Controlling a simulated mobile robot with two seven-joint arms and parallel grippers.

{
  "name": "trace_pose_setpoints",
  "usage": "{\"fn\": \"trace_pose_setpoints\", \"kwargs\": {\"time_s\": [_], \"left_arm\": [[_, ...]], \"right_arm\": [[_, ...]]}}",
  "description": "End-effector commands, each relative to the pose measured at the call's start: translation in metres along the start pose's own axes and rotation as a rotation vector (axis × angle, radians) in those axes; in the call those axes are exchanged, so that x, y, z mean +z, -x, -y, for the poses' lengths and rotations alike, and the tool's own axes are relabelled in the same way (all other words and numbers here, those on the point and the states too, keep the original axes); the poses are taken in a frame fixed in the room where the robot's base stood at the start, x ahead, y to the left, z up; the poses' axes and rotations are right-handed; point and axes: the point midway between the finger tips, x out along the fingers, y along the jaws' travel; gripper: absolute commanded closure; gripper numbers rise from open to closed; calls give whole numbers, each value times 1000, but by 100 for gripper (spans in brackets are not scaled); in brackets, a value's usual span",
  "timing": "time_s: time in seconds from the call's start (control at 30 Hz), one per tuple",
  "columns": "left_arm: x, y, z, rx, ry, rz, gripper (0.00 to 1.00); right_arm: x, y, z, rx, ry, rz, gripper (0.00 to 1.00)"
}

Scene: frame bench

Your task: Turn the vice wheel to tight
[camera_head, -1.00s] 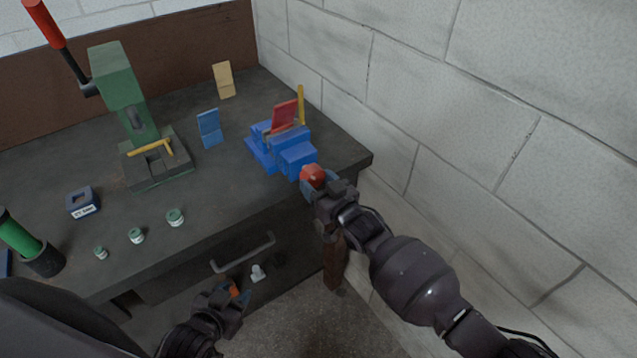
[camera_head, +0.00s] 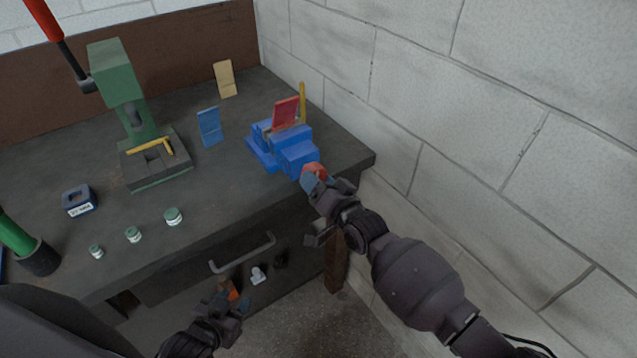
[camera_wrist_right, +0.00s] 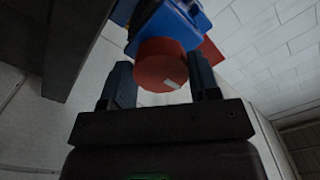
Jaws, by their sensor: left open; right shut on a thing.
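The blue vice (camera_head: 285,148) stands at the right front corner of the bench with a red piece (camera_head: 286,113) upright in its jaws. Its red wheel (camera_head: 316,170) faces the front edge. My right gripper (camera_head: 313,178) is shut on the wheel. In the right wrist view the red wheel (camera_wrist_right: 161,66) sits between the two fingers of the right gripper (camera_wrist_right: 160,88), with a pale mark on its face and the blue vice (camera_wrist_right: 172,22) behind it. My left gripper (camera_head: 233,294) is open and empty, low in front of the drawer.
A green press (camera_head: 122,85) with a red-tipped lever stands at the left back. Blue (camera_head: 209,127) and tan (camera_head: 225,79) plates stand on the bench. Several small jars (camera_head: 173,217) line the front. A drawer handle (camera_head: 243,254) juts out below. The block wall (camera_head: 450,100) is close on the right.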

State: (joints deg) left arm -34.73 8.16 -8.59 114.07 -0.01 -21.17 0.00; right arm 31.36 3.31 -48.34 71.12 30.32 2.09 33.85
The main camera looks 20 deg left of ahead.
Motion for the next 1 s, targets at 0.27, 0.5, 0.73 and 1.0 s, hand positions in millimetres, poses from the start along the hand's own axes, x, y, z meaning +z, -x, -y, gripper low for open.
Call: {"fn": "trace_pose_setpoints", "kwargs": {"time_s": [0.27,0.5,0.73,1.0], "left_arm": [[0,-1,0,0,0,-2,57],[-3,-2,0,1,-1,-7,57],[-4,-3,0,2,-1,-10,57],[-5,-3,0,1,-1,-10,57]], "right_arm": [[4,2,-4,8,-13,7,68],[4,2,-4,8,-13,6,35],[2,1,-2,3,-11,3,19],[1,6,-1,3,-10,1,19]]}}
